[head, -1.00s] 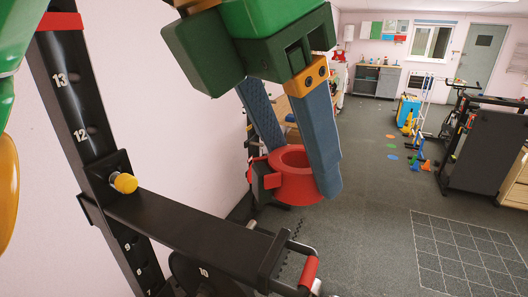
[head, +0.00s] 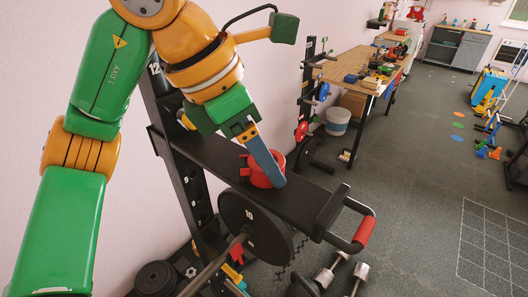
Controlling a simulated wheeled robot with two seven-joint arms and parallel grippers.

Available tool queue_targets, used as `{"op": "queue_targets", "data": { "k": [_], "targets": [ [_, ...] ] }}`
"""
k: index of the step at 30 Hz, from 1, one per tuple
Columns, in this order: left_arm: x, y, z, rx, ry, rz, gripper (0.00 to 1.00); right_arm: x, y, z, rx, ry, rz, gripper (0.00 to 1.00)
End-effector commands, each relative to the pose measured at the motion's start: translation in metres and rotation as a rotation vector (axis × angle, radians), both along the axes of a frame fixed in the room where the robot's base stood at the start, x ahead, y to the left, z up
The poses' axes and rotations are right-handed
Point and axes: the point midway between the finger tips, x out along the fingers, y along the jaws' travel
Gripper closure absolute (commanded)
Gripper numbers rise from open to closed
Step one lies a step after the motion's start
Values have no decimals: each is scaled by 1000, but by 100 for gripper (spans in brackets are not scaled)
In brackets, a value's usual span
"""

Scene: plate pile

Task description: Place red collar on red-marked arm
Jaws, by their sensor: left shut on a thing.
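My left gripper (head: 262,160) is shut on the red collar (head: 266,174), a thick ring with a block on its side. In the head view the collar shows against the black horizontal arm (head: 205,157) of the rack, about midway along it. I cannot tell whether it touches the arm or hangs above it. The arm ends at the right in a metal handle with a red grip (head: 366,231). No other red mark shows clearly on it. The gripper hides part of the collar. My right gripper is not in view.
A black weight plate marked 10 (head: 255,226) on a bar is just below the arm. Dumbbells (head: 335,270) lie on the floor at the front. A workbench (head: 350,75) stands behind. The floor to the right is mostly open.

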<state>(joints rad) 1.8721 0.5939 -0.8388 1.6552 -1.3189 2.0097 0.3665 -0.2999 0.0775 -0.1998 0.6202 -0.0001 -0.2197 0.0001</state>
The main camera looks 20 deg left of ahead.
Motion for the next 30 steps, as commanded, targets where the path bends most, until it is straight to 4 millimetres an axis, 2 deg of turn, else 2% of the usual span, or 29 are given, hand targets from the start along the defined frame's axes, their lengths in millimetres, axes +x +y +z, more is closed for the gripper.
{"op": "queue_targets", "data": {
  "k": [9,10,13,30],
  "targets": [
    [0,0,-12,1,2,0,100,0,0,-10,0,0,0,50],
    [0,0,-12,2,2,-1,36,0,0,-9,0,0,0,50],
    [0,0,-11,2,2,-1,9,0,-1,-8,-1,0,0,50],
    [0,0,-7,0,1,-1,8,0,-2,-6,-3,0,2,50]
  ]
}}
